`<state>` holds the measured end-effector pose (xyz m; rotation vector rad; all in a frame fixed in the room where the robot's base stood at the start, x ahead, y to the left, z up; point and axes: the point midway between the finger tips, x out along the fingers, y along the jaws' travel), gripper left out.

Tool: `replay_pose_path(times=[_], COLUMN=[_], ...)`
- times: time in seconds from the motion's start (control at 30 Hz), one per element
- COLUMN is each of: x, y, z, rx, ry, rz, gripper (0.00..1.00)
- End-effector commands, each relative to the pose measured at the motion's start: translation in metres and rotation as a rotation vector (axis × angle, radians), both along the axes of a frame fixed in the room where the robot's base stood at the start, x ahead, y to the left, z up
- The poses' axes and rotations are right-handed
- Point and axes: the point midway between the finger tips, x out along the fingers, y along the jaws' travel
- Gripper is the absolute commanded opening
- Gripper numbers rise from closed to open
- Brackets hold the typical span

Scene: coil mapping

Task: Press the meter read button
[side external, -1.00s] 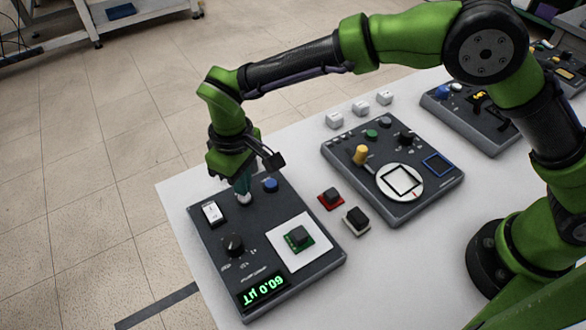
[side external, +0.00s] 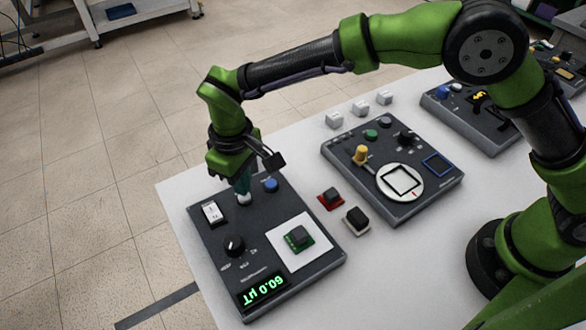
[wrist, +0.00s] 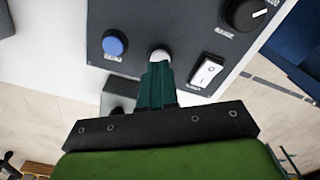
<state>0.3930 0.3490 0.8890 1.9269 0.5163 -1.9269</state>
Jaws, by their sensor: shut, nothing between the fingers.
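The meter is a dark grey panel (side external: 212,255) at the table's left end. Its green display (side external: 263,290) reads 60.0 µT. A white round button (side external: 244,199) sits on it between a white rocker switch (side external: 212,212) and a blue button (side external: 270,185). My gripper (side external: 243,190) is shut and empty, pointing down with its teal fingertips at the white button. In the wrist view the fingertips (wrist: 158,72) overlap the white button (wrist: 160,55), partly hiding it. I cannot tell whether they touch it or how far it is pressed. The button labels are too small to read.
A black knob (side external: 234,245) and a white pad (side external: 285,250) bearing a green board with a dark block (side external: 299,236) are on the meter. A red-based block (side external: 331,198) and a white-based block (side external: 356,220) lie beside it. A second panel (side external: 345,180) stands to the right.

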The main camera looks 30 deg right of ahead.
Motion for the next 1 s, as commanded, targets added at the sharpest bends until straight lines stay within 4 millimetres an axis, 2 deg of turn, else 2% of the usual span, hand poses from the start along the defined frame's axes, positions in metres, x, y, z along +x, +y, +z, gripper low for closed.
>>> replay_pose_path(times=[0.37, 1.0], x=[0.0, 0.0], y=[0.0, 0.0], z=[-0.001, -0.019], rx=[0.0, 0.0], ry=[0.0, 0.001], rz=[0.0, -0.001], gripper=[0.0, 0.0])
